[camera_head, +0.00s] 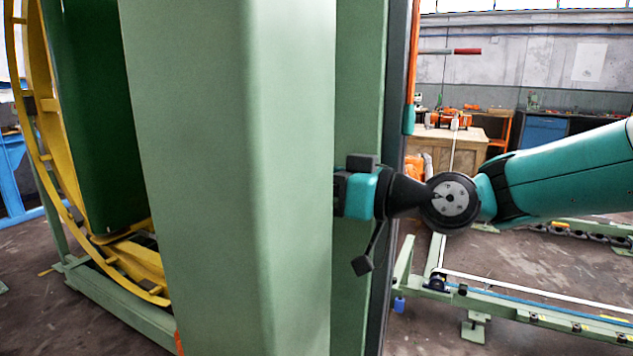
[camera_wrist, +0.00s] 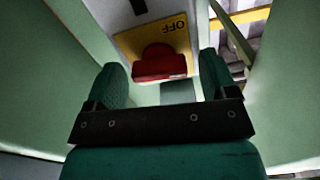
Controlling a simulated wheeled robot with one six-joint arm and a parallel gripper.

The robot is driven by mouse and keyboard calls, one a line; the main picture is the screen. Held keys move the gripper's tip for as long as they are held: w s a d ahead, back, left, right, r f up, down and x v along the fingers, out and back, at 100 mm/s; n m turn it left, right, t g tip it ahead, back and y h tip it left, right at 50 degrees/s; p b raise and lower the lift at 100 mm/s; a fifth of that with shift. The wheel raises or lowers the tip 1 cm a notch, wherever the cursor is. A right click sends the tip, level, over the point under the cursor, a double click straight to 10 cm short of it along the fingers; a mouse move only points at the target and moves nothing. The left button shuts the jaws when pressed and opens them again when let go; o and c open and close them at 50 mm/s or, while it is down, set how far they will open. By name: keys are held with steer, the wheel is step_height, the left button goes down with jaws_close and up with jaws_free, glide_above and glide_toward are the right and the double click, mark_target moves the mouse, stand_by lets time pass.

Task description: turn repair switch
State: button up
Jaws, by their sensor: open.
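The repair switch shows in the wrist view as a red knob (camera_wrist: 160,64) on a yellow plate (camera_wrist: 126,42). The plate carries the word OFF, which appears upside down. My gripper (camera_wrist: 167,80) is open, with one green finger on each side of the knob in the picture. The knob appears just beyond the fingertips; I cannot tell whether they touch it. In the head view my wrist (camera_head: 362,192) reaches behind a large green panel (camera_head: 230,170). The fingers and the switch are hidden there.
Green walls (camera_wrist: 285,100) stand close on both sides of my gripper in the wrist view. A yellow ring (camera_head: 38,130) on a green frame stands at the left of the head view. A low rail (camera_head: 530,305) and a wooden workbench (camera_head: 455,146) stand at the right.

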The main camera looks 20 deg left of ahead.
steer(key=c, duration=0.9)
steer(key=shift+f+n+b, duration=0.25)
steer(key=shift+n+b, duration=0.15)
steer(key=shift+b, duration=0.7)
steer(key=shift+r+n+b, duration=0.25)
steer(key=shift+n+b, duration=0.15)
steer(key=o, duration=0.9)
steer(key=shift+d, duration=0.15)
steer(key=s+d+b, duration=0.1)
steer(key=d+b, duration=0.1)
steer(key=d, duration=1.5)
steer(key=shift+s, duration=0.2)
steer(key=shift+d, duration=0.1)
